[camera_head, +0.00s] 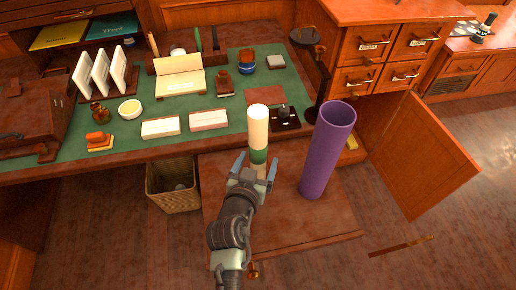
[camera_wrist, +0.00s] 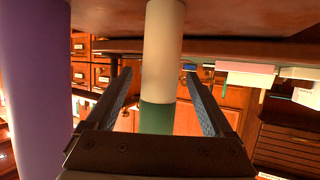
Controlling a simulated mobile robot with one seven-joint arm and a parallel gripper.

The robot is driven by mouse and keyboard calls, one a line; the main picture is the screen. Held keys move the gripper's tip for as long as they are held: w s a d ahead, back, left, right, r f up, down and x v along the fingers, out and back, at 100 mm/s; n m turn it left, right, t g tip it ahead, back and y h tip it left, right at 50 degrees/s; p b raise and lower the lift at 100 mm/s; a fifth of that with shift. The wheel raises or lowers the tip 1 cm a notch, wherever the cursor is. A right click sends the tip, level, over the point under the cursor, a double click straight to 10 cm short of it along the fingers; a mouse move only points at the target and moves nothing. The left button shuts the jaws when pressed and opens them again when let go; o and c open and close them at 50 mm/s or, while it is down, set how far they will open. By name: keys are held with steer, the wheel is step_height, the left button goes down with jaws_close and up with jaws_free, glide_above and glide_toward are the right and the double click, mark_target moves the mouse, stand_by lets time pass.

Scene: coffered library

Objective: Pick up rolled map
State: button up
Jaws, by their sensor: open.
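The rolled map, a slim cream roll (camera_head: 258,122) with a green band, stands upright on the brown pull-out board (camera_head: 220,215). Its lower part is hidden behind my gripper in the head view. My gripper (camera_head: 256,164) is open, with one finger to each side of the roll near the green band. In the wrist view the cream roll (camera_wrist: 163,50) and its green band (camera_wrist: 156,118) show between the two open fingers (camera_wrist: 158,76). The fingers appear apart from the roll; I cannot tell how deep it sits between them.
A wider purple tube (camera_head: 327,150) stands upright close on the right. Behind is a green-topped desk (camera_head: 235,88) with cards, stamps and boxes. A waste basket (camera_head: 173,186) is at the left. A cabinet door (camera_head: 425,155) hangs open at the right.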

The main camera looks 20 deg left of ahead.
mark_target(256, 142)
jaws_close()
stand_by(0.4)
step_height(256, 142, up, 10)
steer(key=shift+r+p, duration=0.1)
steer(key=shift+p, duration=1)
steer(key=s+d+f+m+h+p, duration=0.1)
steer(key=s+d+p, duration=0.9)
steer(key=d, duration=0.5)
steer(key=s, duration=0.2)
steer(key=shift+s+d+f+m+h+p, duration=0.3)
steer(key=shift+s+f+h, duration=0.1)
